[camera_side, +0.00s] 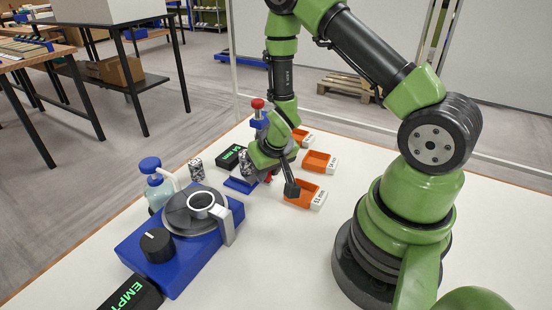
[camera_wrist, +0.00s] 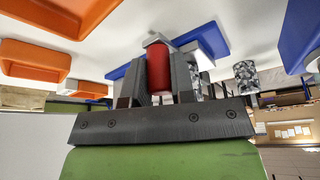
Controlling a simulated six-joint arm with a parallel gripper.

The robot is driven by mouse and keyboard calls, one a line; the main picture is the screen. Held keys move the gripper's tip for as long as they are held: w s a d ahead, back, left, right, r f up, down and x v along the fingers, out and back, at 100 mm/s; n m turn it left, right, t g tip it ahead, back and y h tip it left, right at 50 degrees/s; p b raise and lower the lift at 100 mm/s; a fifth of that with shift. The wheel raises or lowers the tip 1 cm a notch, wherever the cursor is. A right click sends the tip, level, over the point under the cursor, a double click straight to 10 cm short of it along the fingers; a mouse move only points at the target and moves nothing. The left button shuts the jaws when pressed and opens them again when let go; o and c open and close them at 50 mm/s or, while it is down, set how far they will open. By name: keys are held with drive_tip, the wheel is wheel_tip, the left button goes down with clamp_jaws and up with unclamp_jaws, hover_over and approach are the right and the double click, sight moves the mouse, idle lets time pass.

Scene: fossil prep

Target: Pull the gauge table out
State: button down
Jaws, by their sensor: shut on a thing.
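The gauge stands at the middle of the bench in the side view, with a red-topped blue head (camera_side: 259,112) and a blue base (camera_side: 240,186). My arm covers part of it. My gripper (camera_side: 268,178) is low beside the base, with a bit of red at its fingers. In the wrist view my gripper (camera_wrist: 160,85) is shut on a red handle (camera_wrist: 158,70). The handle has a pale metal piece (camera_wrist: 157,40) at its end, close to the blue base (camera_wrist: 200,35). I cannot tell the gauge table apart from the base, nor how far out it stands.
Several orange trays (camera_side: 317,162) with white labels stand right of the gauge. A speckled cylinder (camera_side: 195,168) stands left of it, near a green-lit display (camera_side: 231,155). A blue machine with a grey disc (camera_side: 188,212) and a blue-capped bottle (camera_side: 152,180) are at front left.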

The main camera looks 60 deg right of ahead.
drive_tip(key=shift+a, duration=0.9)
drive_tip(key=c, duration=1)
unclamp_jaws()
drive_tip(key=shift+o, duration=0.2)
drive_tip(key=shift+r, duration=0.15)
drive_tip(key=v, duration=0.9)
drive_tip(key=shift+s+r, duration=0.2)
drive_tip(key=shift+r, duration=0.05)
drive_tip(key=shift+a, duration=0.1)
